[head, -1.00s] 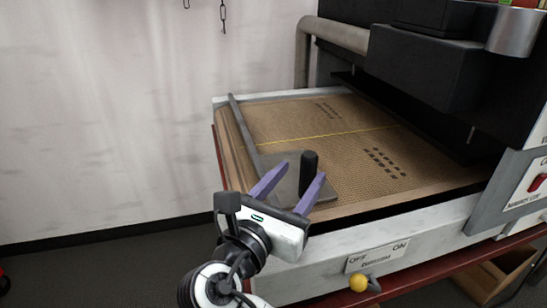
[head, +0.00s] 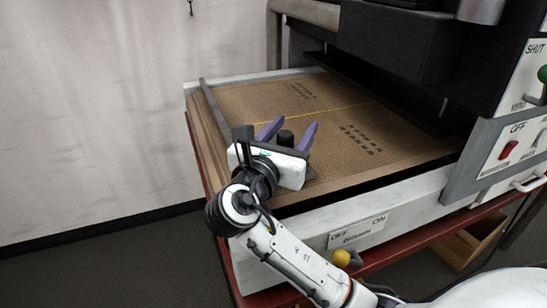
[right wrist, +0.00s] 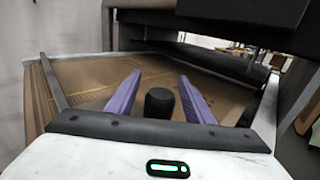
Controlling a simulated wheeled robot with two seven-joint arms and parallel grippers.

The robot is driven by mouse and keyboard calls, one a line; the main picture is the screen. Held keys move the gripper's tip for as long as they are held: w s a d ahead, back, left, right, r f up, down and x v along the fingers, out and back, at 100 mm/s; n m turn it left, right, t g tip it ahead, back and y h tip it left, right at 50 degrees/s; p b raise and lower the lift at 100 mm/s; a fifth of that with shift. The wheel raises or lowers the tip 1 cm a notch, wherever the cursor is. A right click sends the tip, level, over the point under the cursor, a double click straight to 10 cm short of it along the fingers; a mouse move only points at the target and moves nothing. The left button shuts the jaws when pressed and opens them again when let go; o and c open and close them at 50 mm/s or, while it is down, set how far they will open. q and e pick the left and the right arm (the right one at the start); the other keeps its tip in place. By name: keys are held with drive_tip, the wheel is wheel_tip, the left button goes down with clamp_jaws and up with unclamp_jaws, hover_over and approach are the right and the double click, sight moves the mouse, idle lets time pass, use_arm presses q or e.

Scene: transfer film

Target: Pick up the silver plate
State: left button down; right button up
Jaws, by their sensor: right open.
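The silver plate's black upright handle (head: 286,137) stands on the brown perforated bed (head: 340,115) of the machine. The grey plate itself is almost wholly hidden behind my right gripper. My right gripper (head: 295,123) is open, with its two purple fingers pointing away over the bed. In the right wrist view the handle (right wrist: 160,104) stands between the open fingers (right wrist: 160,75), with a gap on each side. My left gripper is not in view.
A grey bar (head: 214,120) runs along the bed's left side. A black machine housing (head: 395,65) overhangs the bed's right and back. A yellow knob (head: 341,257) sticks out from the white front edge. A red switch (head: 508,150) is at the right.

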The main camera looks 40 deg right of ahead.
clamp_jaws()
drive_tip(key=shift+r, duration=0.1)
idle(0.3)
